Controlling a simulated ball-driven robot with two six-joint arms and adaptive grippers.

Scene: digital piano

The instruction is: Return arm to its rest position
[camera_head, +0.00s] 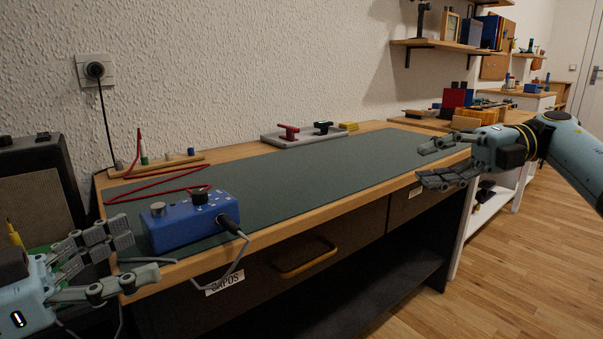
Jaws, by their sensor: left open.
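My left gripper (125,255) is at the lower left, by the near left corner of the wooden desk (340,206). Its fingers are spread open and nothing shows between them. The fingertips are close to a blue box with knobs (188,226); whether they touch it I cannot tell. My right gripper (433,163) is at the right, over the near right part of the desk's dark green mat (300,170). Its fingers are apart and empty. My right arm comes in from the right edge.
A cable (242,254) hangs from the blue box over the desk's front edge. A red cable (165,183) lies behind the box. A drawer handle (305,258) sticks out in front. The mat's middle is clear.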

